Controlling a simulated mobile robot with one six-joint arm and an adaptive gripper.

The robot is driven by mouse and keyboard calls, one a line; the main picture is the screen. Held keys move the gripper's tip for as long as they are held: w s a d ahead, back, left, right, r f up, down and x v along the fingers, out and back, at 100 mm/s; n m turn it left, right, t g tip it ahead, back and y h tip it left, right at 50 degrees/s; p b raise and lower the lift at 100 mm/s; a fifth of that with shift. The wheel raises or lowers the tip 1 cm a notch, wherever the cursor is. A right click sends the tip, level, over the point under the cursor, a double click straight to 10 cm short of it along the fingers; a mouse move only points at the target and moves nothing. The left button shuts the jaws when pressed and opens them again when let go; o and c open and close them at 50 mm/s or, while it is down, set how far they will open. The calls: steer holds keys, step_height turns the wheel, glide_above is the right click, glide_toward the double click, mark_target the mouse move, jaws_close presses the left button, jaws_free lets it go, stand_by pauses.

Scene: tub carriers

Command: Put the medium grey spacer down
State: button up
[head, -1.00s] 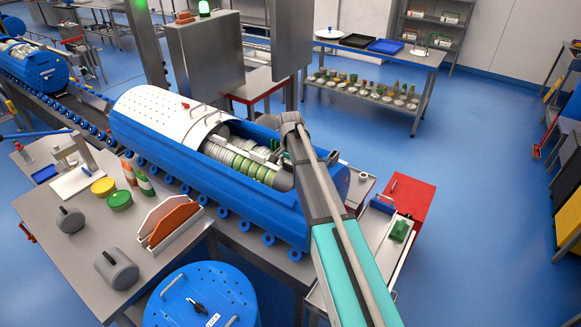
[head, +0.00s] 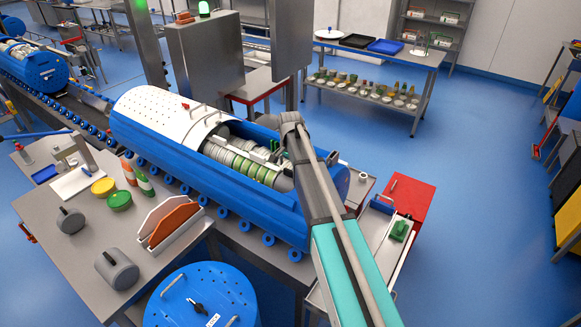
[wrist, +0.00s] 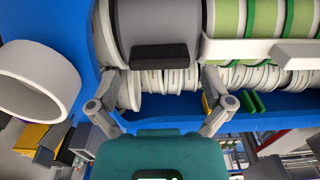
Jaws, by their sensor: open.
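The medium grey spacer, a broad grey cylinder (wrist: 157,25) with a dark block (wrist: 160,56) on its near side, fills the top middle of the wrist view. It sits beside green-banded rolls (wrist: 265,18), inside the blue tub carrier (head: 180,155). My gripper (wrist: 160,85) is open, its two fingers apart to the left and right below the dark block. I see no finger closed on the spacer. In the head view my arm hides the gripper and most of the right end of the tub's opening.
Pale discs (wrist: 265,77) line the tub behind the spacer. A white rail (wrist: 262,52) runs along the green rolls. A white ring (wrist: 38,80) is at the left of the wrist view. A red cabinet (head: 412,200) stands right of the carrier, with open blue floor beyond.

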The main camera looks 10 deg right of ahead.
step_height(320, 180, up, 13)
steer(key=p, duration=1.2)
steer(key=shift+f, duration=0.15)
stand_by(0.5)
steer(key=s+n, duration=0.9)
steer(key=s, duration=2)
steer(key=shift+s+d, duration=0.15)
steer(key=shift+d, duration=0.05)
step_height(320, 180, down, 24)
steer(key=b, duration=2.4)
steer(key=shift+f, duration=0.25)
steer(key=shift+a, duration=0.1)
